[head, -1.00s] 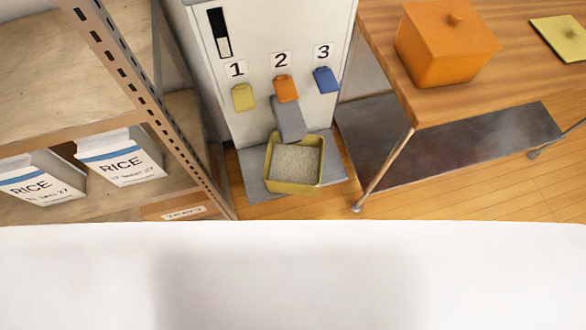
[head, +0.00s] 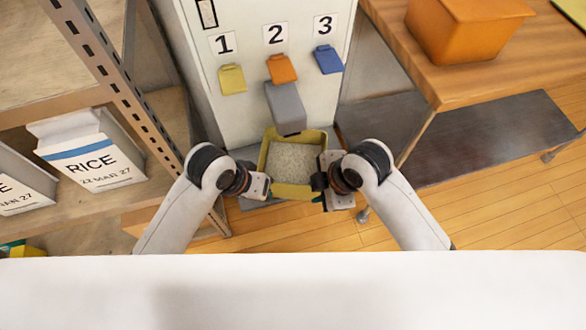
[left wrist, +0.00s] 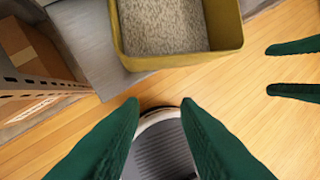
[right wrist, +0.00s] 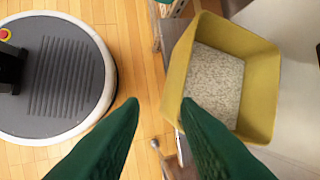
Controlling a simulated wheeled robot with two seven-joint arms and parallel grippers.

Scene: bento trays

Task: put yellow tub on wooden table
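The yellow tub (head: 291,190) holds white rice-like grains and stands on the grey ledge of the dispenser, below its spout. It also shows in the left wrist view (left wrist: 180,60) and in the right wrist view (right wrist: 262,85). My left gripper (head: 268,193) is at the tub's near left side, its green fingers (left wrist: 160,108) apart and empty. My right gripper (head: 318,195) is at the tub's near right side, its green fingers (right wrist: 160,105) apart with nothing visible between them. The wooden table (head: 450,92) stands at the right.
The dispenser (head: 245,20) has numbered levers and a grey spout (head: 286,105). A shelf with RICE bags (head: 90,160) is at the left. Wooden floor is clear at the right.

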